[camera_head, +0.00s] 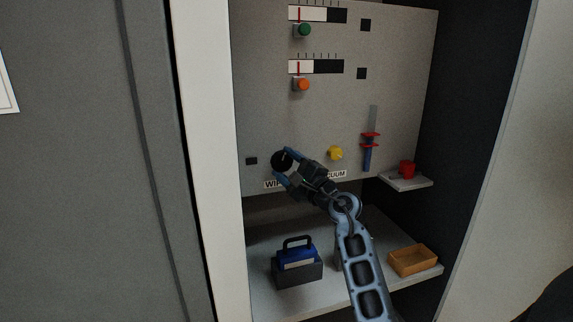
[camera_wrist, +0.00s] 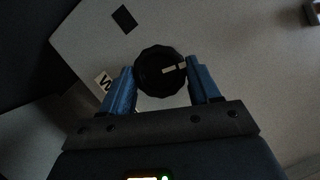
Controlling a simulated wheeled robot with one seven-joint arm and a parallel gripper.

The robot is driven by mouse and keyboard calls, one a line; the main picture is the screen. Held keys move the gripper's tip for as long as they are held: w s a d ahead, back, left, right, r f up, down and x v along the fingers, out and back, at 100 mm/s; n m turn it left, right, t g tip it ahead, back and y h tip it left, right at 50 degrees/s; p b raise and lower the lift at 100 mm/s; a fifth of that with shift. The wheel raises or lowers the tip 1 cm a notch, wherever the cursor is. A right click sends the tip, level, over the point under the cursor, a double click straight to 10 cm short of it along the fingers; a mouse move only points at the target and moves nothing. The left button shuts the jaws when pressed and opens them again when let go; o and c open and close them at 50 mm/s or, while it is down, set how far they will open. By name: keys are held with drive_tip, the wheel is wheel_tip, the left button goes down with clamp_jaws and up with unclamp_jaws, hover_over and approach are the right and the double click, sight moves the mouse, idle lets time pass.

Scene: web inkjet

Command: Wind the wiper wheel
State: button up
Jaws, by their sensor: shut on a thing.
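The wiper wheel is a black knob (camera_head: 281,161) low on the grey panel, above a partly covered label (camera_head: 270,184) that begins "WI". My gripper (camera_head: 284,163) reaches up to it from the lower right. In the wrist view the wheel (camera_wrist: 158,72) is a dark scalloped disc with a white pointer mark toward the right. My blue fingers (camera_wrist: 162,88) stand on either side of it and grip its rim. The pointer's scale cannot be made out.
A yellow knob (camera_head: 335,153) sits right of my gripper, and a red and blue slider (camera_head: 369,142) farther right. A red cup (camera_head: 407,169) stands on a small ledge. Green (camera_head: 304,30) and orange (camera_head: 303,85) knobs are above.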

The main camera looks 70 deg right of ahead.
drive_tip(key=shift+w+n, duration=0.1)
drive_tip(key=shift+n, duration=0.4)
drive_tip(key=o, duration=1.1)
drive_tip(key=shift+c, duration=0.2)
drive_tip(key=b+v, duration=0.1)
drive_tip(key=v, duration=0.7)
